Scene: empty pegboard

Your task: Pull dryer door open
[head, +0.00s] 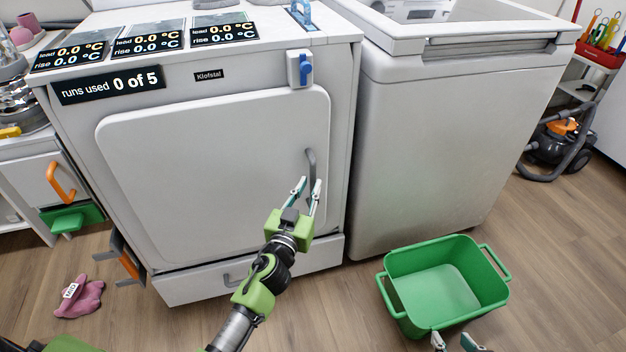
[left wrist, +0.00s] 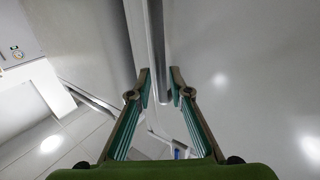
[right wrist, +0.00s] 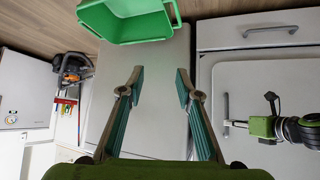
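The white dryer has a large closed front door (head: 210,170) with a grey curved handle (head: 311,165) near its right edge. My left gripper (head: 307,184) is at the lower part of this handle, with its fingers apart. In the left wrist view a grey bar (left wrist: 162,70), apparently the handle, shows between the open fingertips (left wrist: 160,86); I cannot tell if either finger touches it. The handle also shows in the right wrist view (right wrist: 226,106). My right gripper (head: 456,342) is open and empty at the bottom of the head view, near a green bin; it also shows in its wrist view (right wrist: 160,82).
The green bin (head: 440,285) stands on the floor to the right, before a white top-opening appliance (head: 430,150). A drawer (head: 240,272) lies below the dryer door. A pink cloth (head: 80,298) lies at left. A vacuum cleaner (head: 555,142) stands at far right.

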